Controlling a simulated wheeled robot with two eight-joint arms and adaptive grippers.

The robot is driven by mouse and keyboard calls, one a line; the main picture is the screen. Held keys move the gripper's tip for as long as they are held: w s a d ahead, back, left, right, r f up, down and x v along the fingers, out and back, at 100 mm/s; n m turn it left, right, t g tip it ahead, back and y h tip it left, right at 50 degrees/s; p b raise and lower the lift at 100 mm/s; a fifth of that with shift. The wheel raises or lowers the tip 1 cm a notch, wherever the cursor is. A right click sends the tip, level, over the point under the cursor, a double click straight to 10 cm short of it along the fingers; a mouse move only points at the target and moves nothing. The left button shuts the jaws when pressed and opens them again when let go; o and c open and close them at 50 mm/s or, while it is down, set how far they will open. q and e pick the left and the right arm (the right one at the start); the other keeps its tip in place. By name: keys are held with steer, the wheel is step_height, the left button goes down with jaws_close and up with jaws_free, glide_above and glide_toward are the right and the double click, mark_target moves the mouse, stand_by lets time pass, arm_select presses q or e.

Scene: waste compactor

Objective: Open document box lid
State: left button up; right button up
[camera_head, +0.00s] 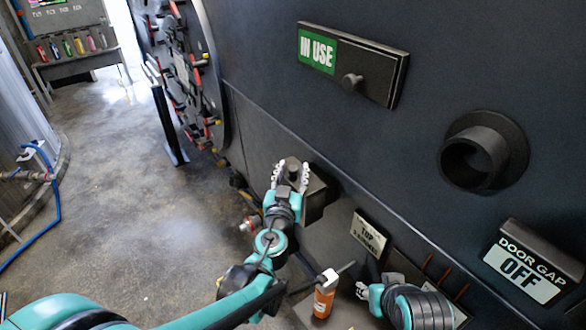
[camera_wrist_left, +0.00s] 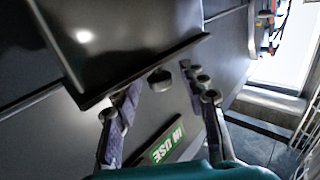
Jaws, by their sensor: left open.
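The document box (camera_head: 320,193) is a dark box on the side of the big dark machine, in the middle of the head view. My left gripper (camera_head: 290,174) is open, its two pale fingers on either side of a small dark knob at the box. In the left wrist view the box lid (camera_wrist_left: 130,35) is a dark glossy panel with a raised edge. The round knob (camera_wrist_left: 160,77) lies between the open fingers of the left gripper (camera_wrist_left: 165,98); I cannot tell whether they touch it. My right gripper (camera_head: 366,291) shows small at the lower right, its jaws unclear.
An "IN USE" sign with a slider (camera_head: 352,65), a round pipe port (camera_head: 482,152) and a "DOOR GAP OFF" sign (camera_head: 525,268) sit on the machine wall. An orange bottle (camera_head: 324,297) stands near my arms. The concrete floor at left is largely clear.

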arm_select(q)
steer(key=shift+w, duration=0.35)
jaws_close()
steer(key=shift+d+r, duration=0.1)
